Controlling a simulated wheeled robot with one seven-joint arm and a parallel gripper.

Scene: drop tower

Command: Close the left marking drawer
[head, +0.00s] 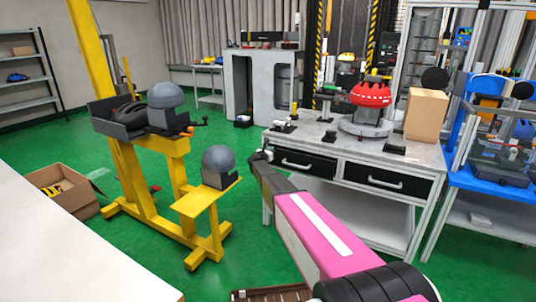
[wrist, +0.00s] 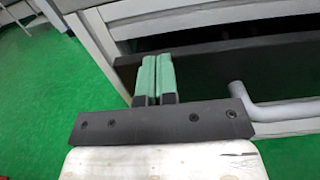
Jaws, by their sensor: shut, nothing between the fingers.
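The left marking drawer (head: 305,166) has a black front and a pale bar handle, under the left part of the workbench top. In the wrist view its dark front (wrist: 215,72) and grey handle (wrist: 275,110) lie ahead and to the right, with a dark gap above the front. The drawer seems to stand out a little; how far is hard to tell. My gripper (wrist: 157,62) has green fingers pressed together, empty, in front of the drawer's left part, left of the handle. Whether they touch it I cannot tell. In the head view the fingers are hardly visible at the bench's left corner.
The right drawer (head: 388,180) looks shut beside it. The workbench (head: 420,155) carries a red domed device (head: 370,95) and a cardboard box (head: 425,115). A yellow stand (head: 205,200) with a grey dome is left of my arm. Green floor is open between them.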

